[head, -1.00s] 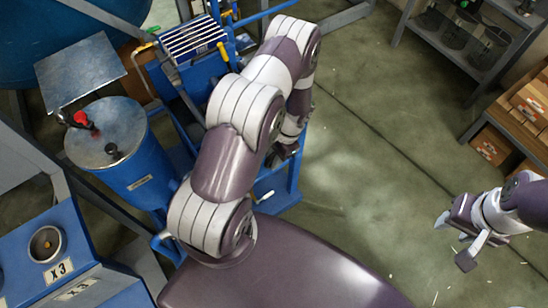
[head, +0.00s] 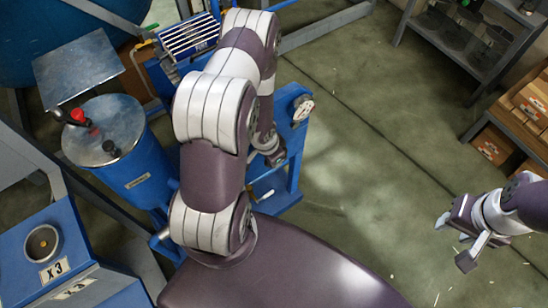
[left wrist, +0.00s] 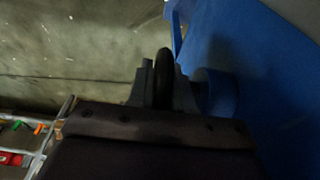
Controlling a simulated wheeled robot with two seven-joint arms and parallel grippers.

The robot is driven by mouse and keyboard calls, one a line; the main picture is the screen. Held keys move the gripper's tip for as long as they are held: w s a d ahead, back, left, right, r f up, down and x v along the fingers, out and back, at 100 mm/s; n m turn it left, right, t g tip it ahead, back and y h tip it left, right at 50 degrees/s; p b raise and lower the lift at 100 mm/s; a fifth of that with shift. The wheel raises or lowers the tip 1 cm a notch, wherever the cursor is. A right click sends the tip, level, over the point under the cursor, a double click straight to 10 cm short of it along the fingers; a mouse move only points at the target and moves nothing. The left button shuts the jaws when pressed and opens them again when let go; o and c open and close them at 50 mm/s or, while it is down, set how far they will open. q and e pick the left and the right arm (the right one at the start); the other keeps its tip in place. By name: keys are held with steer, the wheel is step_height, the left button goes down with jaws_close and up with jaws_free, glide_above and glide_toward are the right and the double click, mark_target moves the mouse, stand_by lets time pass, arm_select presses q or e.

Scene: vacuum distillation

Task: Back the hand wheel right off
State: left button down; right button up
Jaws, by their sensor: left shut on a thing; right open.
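The hand wheel (left wrist: 163,62) shows in the left wrist view as a dark, rounded rim seen edge-on. My left gripper (left wrist: 162,88) is shut on it, with one grey finger on each side of the rim. A blue cylindrical part (left wrist: 216,92) lies just right of the fingers. In the head view my left gripper (head: 274,158) is small and dark beside the blue frame (head: 293,135), and the wheel cannot be made out there. My right gripper (head: 455,226) is open and empty over the floor at the right.
A round, pale dial (head: 302,108) sits on the blue frame close to my left forearm. A blue drum (head: 140,178) with a metal lid stands to the left. Shelving (head: 475,45) and a wooden rack with boxes (head: 525,110) stand at the right. The floor between is clear.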

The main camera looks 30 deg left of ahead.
stand_by(0.5)
arm_select(q)
steer(key=c, duration=1.1)
jaws_free()
steer(key=p+v, duration=0.3)
steer(key=v, duration=0.9)
steer(key=shift+s+a+r, duration=0.2)
steer(key=shift+r, duration=0.1)
